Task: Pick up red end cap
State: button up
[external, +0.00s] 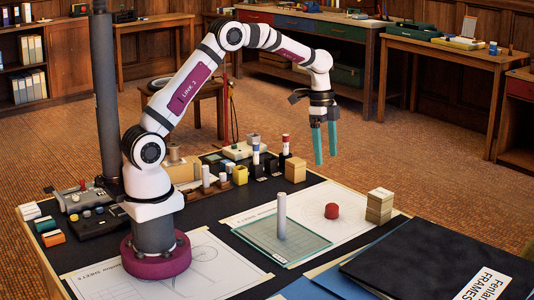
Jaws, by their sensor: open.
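The red end cap (331,211) is a small red cylinder with a domed top. It sits on a white drawing sheet on the table, right of a pale upright rod. My gripper (325,163) has two teal fingers pointing down. It is open and empty, and in the picture it hangs above and a little left of the red end cap, apart from it.
The pale rod (282,216) stands upright on a greenish glass plate (300,248). A stack of wooden blocks (379,207) is right of the cap. Dark folders (430,265) fill the front right. Several small blocks and bottles line the table's back edge.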

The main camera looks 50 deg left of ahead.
aim_at(333, 205)
jog(key=shift+m, duration=0.6)
jog(key=d+f, duration=0.1)
jog(key=f, duration=0.4)
jog(key=d+f, duration=0.1)
jog(key=f, duration=0.4)
jog(key=d+f, duration=0.1)
jog(key=f, duration=0.4)
jog(key=shift+w+f, duration=0.15)
jog(key=shift+w, duration=0.15)
grip_shut()
